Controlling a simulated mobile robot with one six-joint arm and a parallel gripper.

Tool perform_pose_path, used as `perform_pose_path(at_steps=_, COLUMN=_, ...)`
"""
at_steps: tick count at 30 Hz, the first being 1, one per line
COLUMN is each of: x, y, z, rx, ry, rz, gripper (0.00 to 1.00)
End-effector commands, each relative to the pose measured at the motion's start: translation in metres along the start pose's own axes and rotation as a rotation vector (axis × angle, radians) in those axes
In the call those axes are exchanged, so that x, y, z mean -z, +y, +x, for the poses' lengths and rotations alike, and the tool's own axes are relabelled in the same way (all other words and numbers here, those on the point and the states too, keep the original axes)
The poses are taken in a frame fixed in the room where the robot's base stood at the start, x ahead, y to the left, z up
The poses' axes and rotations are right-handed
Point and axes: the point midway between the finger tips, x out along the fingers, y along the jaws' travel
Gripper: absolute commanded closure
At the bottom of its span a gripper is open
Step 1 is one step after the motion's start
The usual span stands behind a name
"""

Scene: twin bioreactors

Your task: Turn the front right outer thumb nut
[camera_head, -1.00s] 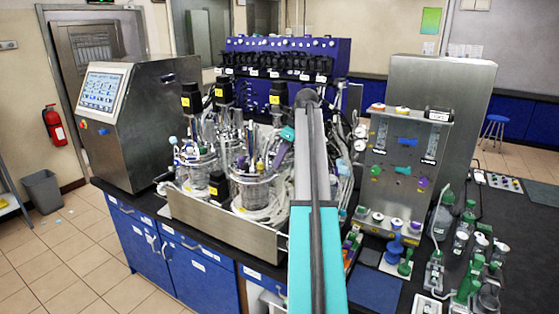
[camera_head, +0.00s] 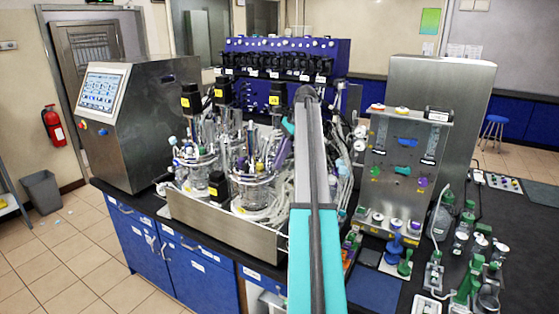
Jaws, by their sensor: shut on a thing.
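Two glass bioreactor vessels stand in a steel tray (camera_head: 225,225) at the middle of the bench. The left one (camera_head: 196,172) and the right, nearer one (camera_head: 252,188) are crowded with tubes, probes and fittings on their tops. The thumb nuts are too small to make out among these parts. My teal and grey arm rises through the middle of the view and covers the area just right of the nearer vessel. A small teal part, seemingly of my arm, shows beside its top. My gripper is hidden behind the arm and the clutter.
Black motors with yellow labels (camera_head: 278,97) hang above the vessels. A blue pump rack (camera_head: 290,58) stands behind. A steel control cabinet (camera_head: 135,120) is at left. A steel panel with knobs (camera_head: 405,170) and green-capped bottles (camera_head: 468,225) crowd the right bench.

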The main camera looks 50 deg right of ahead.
Motion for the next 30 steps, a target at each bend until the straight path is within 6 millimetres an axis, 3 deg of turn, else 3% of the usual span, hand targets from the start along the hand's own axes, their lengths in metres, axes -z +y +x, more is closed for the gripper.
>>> perform_pose_path(at_steps=17, x=0.0004, y=-0.0008, z=-0.001, rx=-0.02, ry=0.002, rz=-0.054, gripper=1.0)
perform_pose_path(at_steps=18, x=0.0002, y=-0.0009, z=-0.0009, rx=-0.021, ry=0.002, rz=-0.054, gripper=0.81)
perform_pose_path(at_steps=21, x=-0.0005, y=-0.0009, z=-0.0005, rx=-0.021, ry=0.002, rz=-0.055, gripper=0.66)
perform_pose_path(at_steps=30, x=-0.0007, y=-0.0007, z=0.0001, rx=-0.022, ry=0.001, rz=-0.054, gripper=0.66)
